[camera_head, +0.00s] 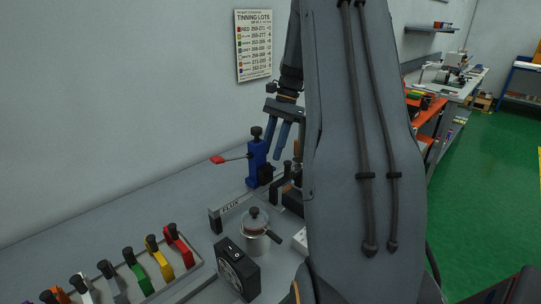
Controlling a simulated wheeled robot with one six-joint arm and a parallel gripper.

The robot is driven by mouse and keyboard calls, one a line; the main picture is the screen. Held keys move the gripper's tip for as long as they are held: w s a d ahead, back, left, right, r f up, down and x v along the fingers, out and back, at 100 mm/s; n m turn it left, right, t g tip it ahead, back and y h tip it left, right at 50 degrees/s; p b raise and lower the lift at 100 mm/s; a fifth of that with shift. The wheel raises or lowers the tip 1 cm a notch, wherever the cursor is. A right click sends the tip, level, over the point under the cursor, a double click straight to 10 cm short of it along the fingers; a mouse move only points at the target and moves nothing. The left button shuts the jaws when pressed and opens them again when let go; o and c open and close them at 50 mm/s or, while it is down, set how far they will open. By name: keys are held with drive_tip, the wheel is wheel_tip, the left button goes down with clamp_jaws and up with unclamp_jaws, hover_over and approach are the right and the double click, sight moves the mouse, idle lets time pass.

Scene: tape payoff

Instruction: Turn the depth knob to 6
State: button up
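I cannot tell for sure which part is the depth knob, and no scale reading is legible. A blue upright device (258,165) stands at the back of the bench, with a black knob (257,132) on top and a red-tipped lever (218,160) out to the left. My gripper (276,145) points down just right of that black knob in the picture. Its two blue-grey fingers are apart, with a gap and nothing seen between them. My arm hides the area right of the blue device. A dark box with a round dial face (238,271) stands near the front.
A lidded pot (256,238) stands by the FLUX sign (230,207). A tray (196,266) of several coloured, black-topped pieces is at front left. A white box (300,240) is partly hidden by my arm. A TINNING LOTS chart (254,45) hangs on the wall. Bench surface at left is bare.

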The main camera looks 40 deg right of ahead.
sight(269, 163)
drive_tip(key=shift+p+x, duration=0.35)
drive_tip(key=shift+x, duration=1.2)
drive_tip(key=shift+c, duration=0.2)
clamp_jaws()
drive_tip(key=shift+w+n+g+p, duration=0.15)
drive_tip(key=shift+n+g+p, duration=0.35)
drive_tip(key=shift+n, duration=1)
drive_tip(key=shift+o, duration=0.2)
unclamp_jaws()
